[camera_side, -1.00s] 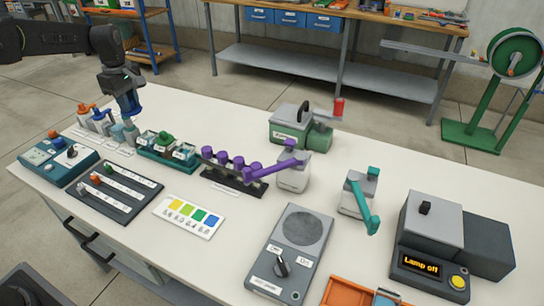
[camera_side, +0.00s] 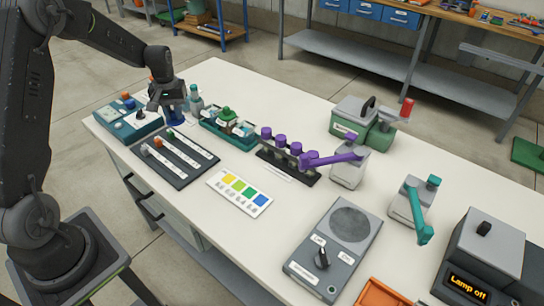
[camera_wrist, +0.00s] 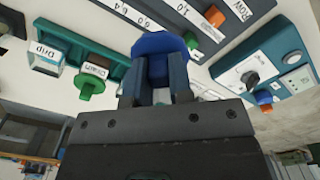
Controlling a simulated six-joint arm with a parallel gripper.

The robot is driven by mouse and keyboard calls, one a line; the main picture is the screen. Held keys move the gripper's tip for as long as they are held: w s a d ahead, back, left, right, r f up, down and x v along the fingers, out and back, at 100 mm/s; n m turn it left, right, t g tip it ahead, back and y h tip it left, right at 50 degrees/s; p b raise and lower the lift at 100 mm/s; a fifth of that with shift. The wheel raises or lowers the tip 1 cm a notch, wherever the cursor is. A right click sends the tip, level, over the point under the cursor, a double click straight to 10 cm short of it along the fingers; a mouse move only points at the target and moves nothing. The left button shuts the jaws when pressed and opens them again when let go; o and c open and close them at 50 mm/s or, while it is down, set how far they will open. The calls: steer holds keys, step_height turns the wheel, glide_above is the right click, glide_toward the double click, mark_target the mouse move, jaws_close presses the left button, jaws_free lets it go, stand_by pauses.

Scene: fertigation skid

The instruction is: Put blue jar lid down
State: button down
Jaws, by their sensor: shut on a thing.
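My gripper (camera_side: 168,100) is shut on the blue jar lid (camera_side: 173,117) and points down near the back left of the bench. In the wrist view the lid (camera_wrist: 163,48) sits between the two dark fingers (camera_wrist: 157,85) and sticks out past their tips. The lid is low, just behind the slider panel (camera_side: 190,168); I cannot tell if it touches the bench. A jar with a teal top (camera_side: 196,98) stands just right of the gripper. Other jars behind the gripper are mostly hidden by it.
A teal control box (camera_side: 110,114) is close on the left. A teal valve rack (camera_side: 232,137) and a purple-capped row (camera_side: 288,163) stand to the right. A colour card (camera_side: 222,198) lies in front. Bare white bench (camera_side: 250,95) is free behind the racks.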

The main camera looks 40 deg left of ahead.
glide_above(219, 147)
step_height(219, 147, down, 7)
steer(key=shift+s+d, duration=0.1)
steer(key=shift+f, duration=2)
steer(key=shift+f, duration=0.2)
steer(key=c, duration=1.3)
jaws_free()
steer(key=shift+r, duration=0.1)
